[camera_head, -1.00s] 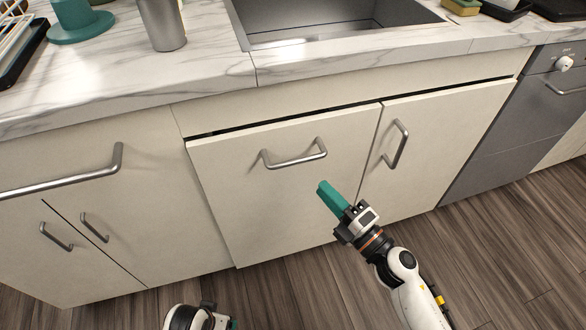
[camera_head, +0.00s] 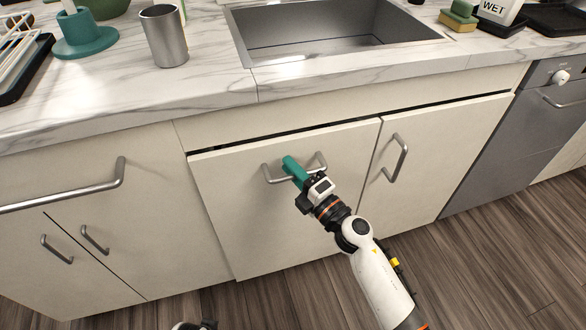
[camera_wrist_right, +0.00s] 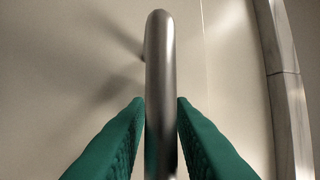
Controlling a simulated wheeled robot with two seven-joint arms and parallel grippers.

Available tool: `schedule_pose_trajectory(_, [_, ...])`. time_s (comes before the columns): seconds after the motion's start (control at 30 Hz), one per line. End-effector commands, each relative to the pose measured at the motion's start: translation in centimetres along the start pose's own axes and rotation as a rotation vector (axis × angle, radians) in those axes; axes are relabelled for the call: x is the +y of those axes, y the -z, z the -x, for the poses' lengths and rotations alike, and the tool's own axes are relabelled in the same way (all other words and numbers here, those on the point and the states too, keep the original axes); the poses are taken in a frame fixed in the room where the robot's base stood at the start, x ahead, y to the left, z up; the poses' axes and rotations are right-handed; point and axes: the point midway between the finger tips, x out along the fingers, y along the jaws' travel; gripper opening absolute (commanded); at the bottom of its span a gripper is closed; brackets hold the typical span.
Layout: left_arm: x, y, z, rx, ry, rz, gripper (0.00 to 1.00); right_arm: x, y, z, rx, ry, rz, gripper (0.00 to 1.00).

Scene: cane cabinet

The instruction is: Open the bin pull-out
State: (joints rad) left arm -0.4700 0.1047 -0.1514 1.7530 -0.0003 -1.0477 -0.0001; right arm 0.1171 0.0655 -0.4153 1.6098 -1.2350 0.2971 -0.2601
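The bin pull-out is most likely the cream front (camera_head: 235,200) below the sink with a horizontal metal bar handle (camera_head: 275,176). A dark gap runs along its top edge; I cannot tell whether it is slightly pulled out. My right gripper (camera_head: 290,165), with teal fingers, is at the middle of this handle. In the right wrist view the handle bar (camera_wrist_right: 160,70) runs between the two fingers of the gripper (camera_wrist_right: 160,105). They are open on either side of the bar, with narrow gaps. Of my left arm only a sliver shows at the bottom edge; its fingers are out of view.
A neighbouring door (camera_head: 435,160) with an upright handle is on the right, then a grey dishwasher (camera_head: 510,140). Drawers and doors with handles are on the left. The marble counter (camera_head: 220,85) overhangs above. The wooden floor (camera_head: 480,270) in front is clear.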

Motion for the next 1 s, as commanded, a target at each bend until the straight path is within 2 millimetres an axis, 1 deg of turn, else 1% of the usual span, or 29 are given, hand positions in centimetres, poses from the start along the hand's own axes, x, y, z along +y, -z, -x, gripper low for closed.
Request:
schedule_pose_trajectory(0.1, [0.0,0.0,0.0,0.000,0.000,0.000,0.84,0.0,0.0,0.0,0.000,0.000,0.000,0.22])
schedule_pose_trajectory(0.13, [0.0,0.0,0.0,0.000,0.000,0.000,0.84,0.0,0.0,0.0,0.000,0.000,0.000,0.20])
schedule_pose_trajectory(0.2, [0.0,0.0,0.0,0.000,0.000,0.000,0.84,0.0,0.0,0.0,0.000,0.000,0.000,0.08])
schedule_pose_trajectory(0.27, [0.0,0.0,0.0,0.000,0.000,0.000,0.84,0.0,0.0,0.0,0.000,0.000,0.000,0.00])
schedule_pose_trajectory(0.53, [0.0,0.0,0.0,0.000,0.000,0.000,0.84,0.0,0.0,0.1,0.000,0.000,-0.001,0.00])
schedule_pose_trajectory(0.63, [0.0,-0.1,0.1,-0.003,0.000,0.000,0.84,-0.1,-0.2,0.5,0.000,0.000,0.000,0.00])
schedule_pose_trajectory(0.7, [0.0,0.0,0.0,-0.003,0.000,0.000,0.84,-0.2,-0.5,1.1,0.000,-0.002,-0.001,0.00])
schedule_pose_trajectory(0.77, [-0.1,0.7,-0.9,0.009,0.002,0.000,0.84,-0.4,-0.8,1.9,0.000,-0.002,-0.002,0.00])
schedule_pose_trajectory(0.87, [-0.2,1.4,-1.8,0.017,0.003,-0.001,0.84,-0.7,-1.5,3.5,0.000,-0.004,-0.003,0.00])
schedule_pose_trajectory(1.0, [-0.2,2.3,-2.9,0.023,0.004,-0.003,0.84,-1.3,-2.6,6.3,0.000,-0.004,-0.003,0.00])
